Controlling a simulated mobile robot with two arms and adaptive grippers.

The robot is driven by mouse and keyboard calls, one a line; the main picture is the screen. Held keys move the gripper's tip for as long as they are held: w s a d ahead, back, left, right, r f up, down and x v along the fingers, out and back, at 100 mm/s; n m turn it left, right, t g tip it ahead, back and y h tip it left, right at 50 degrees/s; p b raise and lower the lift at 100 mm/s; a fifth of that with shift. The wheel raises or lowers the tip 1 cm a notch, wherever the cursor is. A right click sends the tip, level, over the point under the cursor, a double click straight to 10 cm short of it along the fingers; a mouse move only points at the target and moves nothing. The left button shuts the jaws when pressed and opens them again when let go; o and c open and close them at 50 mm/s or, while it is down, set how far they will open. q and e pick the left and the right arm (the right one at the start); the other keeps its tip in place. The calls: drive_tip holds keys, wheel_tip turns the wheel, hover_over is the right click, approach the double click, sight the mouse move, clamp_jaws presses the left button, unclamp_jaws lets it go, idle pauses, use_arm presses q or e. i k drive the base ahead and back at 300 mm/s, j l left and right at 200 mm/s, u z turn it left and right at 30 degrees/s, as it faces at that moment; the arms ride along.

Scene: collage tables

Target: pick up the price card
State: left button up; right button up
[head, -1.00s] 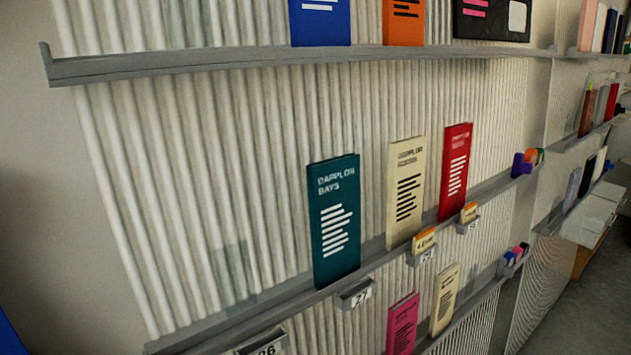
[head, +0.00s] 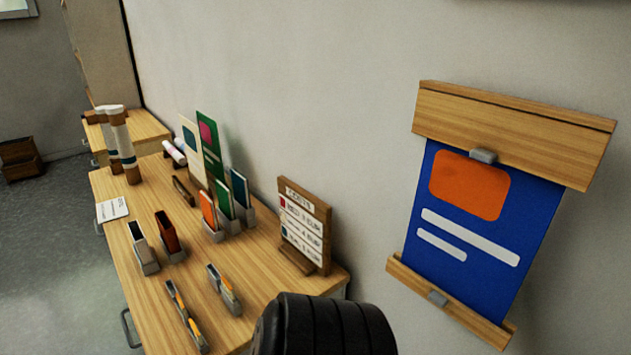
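A small white card (head: 112,209) with faint print lies at the left edge of the wooden table (head: 150,290). A wooden price board (head: 305,225) with a heading and several lines of prices stands upright at the table's right end, near the wall. I cannot tell from the print which of these is the price card. Neither gripper is in view. A black rounded part of my own arm shows at the bottom centre, in front of the table's near right corner.
Card holders (head: 145,250), orange and green leaflets (head: 208,207), a narrow tray (head: 185,315) and upright rolls (head: 125,145) stand on the table. A blue poster (head: 480,230) hangs on the right wall. Open floor (head: 50,270) lies to the left.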

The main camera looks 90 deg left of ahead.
sight(183, 306)
drive_tip(key=u, duration=3.7)
drive_tip(key=z, duration=0.45)
drive_tip(key=k+z, duration=0.1)
drive_tip(key=z, duration=0.75)
drive_tip(key=l+z, duration=0.1)
drive_tip(key=z, duration=0.35)
drive_tip(key=k+z, duration=0.1)
drive_tip(key=z, duration=0.35)
drive_tip(key=l+z, duration=0.15)
drive_tip(key=z, duration=0.75)
drive_tip(key=l+z, duration=0.15)
drive_tip(key=z, duration=0.25)
